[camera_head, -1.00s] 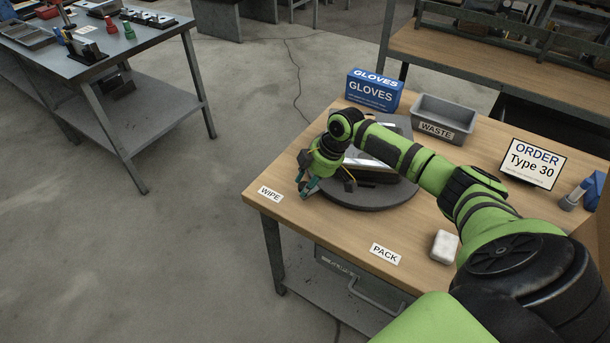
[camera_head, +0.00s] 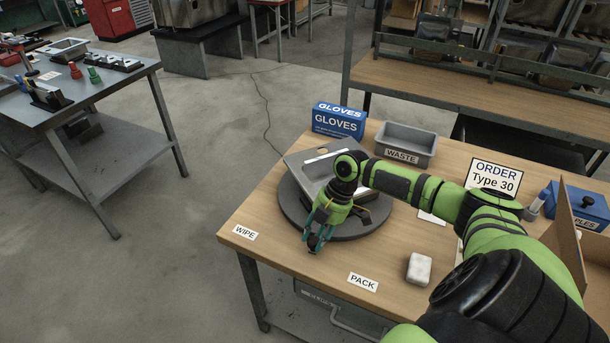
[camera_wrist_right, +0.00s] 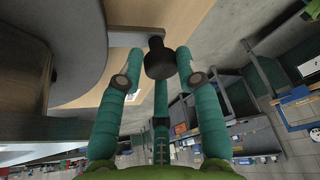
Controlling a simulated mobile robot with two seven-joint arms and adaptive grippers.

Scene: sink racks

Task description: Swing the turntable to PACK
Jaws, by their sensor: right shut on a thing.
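The dark round turntable (camera_head: 370,227) sits on the wooden bench and carries a grey metal sink (camera_head: 301,166), partly hidden by my arm. My right gripper (camera_head: 315,242) is at the turntable's front rim, between the WIPE label (camera_head: 245,233) and the PACK label (camera_head: 363,283). It is shut on the turntable's black knob (camera_wrist_right: 160,62). In the right wrist view the knob sits between the teal fingers, on a grey bar reaching toward the turntable's edge (camera_wrist_right: 50,60). My left gripper is not in view.
A blue gloves box (camera_head: 338,122) and a grey WASTE bin (camera_head: 405,145) stand behind the turntable. A white block (camera_head: 419,269) lies right of the PACK label. An ORDER Type 30 sign (camera_head: 495,178) stands further right.

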